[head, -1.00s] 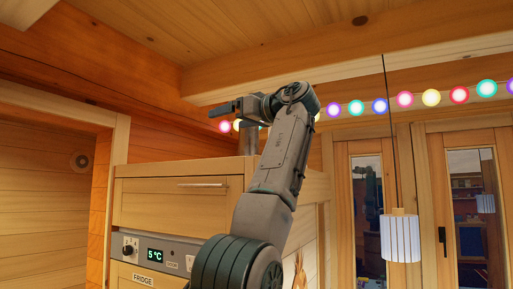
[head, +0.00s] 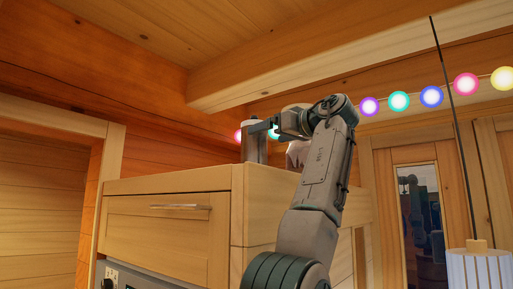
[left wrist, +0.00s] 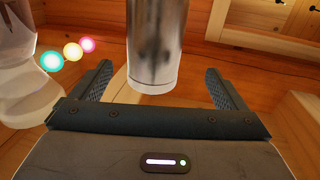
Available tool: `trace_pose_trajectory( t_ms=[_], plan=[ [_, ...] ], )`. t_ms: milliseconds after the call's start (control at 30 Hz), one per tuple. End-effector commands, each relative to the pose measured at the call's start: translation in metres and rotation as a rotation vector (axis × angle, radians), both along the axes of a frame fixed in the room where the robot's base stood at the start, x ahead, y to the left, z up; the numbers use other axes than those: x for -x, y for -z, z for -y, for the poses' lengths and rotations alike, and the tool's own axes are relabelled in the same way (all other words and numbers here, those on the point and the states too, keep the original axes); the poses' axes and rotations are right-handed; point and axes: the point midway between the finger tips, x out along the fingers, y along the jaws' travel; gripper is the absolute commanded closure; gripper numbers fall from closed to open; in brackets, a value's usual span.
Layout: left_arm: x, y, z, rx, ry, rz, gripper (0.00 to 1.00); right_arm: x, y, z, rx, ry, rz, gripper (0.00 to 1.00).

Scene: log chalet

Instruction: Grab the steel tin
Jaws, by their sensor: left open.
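The steel tin (head: 253,146) is a shiny upright cylinder on top of the tall wooden fridge cabinet in the head view. In the left wrist view the tin (left wrist: 157,45) is large, central and cut off by the top edge. My left gripper (head: 264,127) is at the tin's right side in the head view, near its upper part. In the left wrist view its two fingers (left wrist: 157,72) stand apart, one on each side of the tin's line, with a gap to the tin on both sides. My right gripper is in neither view.
The fridge cabinet (head: 168,215) has a drawer front with a metal handle. A pale vase-like object (left wrist: 25,85) is close to the left finger in the left wrist view. Coloured string lights (head: 431,97) run along the wall, and a pendant lamp (head: 480,268) hangs at right.

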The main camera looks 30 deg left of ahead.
Motion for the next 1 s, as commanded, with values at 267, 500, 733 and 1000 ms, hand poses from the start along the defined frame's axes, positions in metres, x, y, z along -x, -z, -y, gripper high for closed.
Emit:
trace_pose_trajectory(
  t_ms=[267,500,733,1000],
  plan=[
    [-0.010,-0.001,-0.035,0.000,-0.001,-0.002,0.05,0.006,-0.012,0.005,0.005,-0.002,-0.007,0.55],
    [-0.015,-0.009,-0.063,0.002,-0.002,-0.001,0.05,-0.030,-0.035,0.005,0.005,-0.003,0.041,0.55],
    [-0.021,-0.005,-0.084,-0.001,0.000,-0.002,0.05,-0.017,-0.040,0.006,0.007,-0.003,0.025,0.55],
    [-0.021,-0.004,-0.083,0.000,0.000,-0.002,0.27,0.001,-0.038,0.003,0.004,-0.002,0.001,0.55]
  ],
)
